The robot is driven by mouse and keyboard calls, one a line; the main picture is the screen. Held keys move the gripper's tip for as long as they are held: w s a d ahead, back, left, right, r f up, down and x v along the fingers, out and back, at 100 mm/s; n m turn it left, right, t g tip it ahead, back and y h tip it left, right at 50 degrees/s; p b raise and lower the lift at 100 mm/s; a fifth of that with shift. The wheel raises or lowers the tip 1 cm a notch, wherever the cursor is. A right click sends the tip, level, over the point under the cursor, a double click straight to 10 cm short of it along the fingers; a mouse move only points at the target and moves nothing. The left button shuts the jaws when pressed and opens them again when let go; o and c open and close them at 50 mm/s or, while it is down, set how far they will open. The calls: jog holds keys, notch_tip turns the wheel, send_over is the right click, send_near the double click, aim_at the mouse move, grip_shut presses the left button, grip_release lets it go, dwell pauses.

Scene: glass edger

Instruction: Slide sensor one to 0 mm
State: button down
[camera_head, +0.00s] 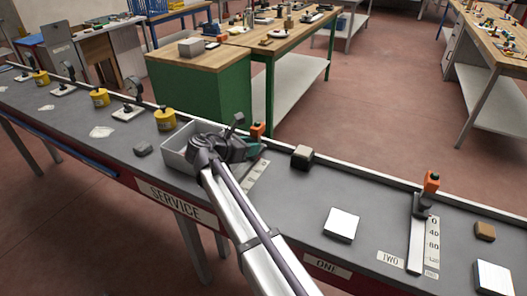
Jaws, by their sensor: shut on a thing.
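A grey open bin (177,158) stands left of my gripper. A brown-topped block (302,157) and a white block (341,224) stand to the right. Yellow cans (165,119) and gauges line the bench's left part. A raised rim (350,172) runs along the back.

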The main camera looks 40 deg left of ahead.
jog(key=shift+w, duration=0.2)
jog(key=shift+a+r, duration=0.1)
jog(key=c, duration=0.8)
grip_release()
jog(key=p+v, duration=0.4)
jog(key=v, duration=0.6)
jog(key=shift+s, duration=0.4)
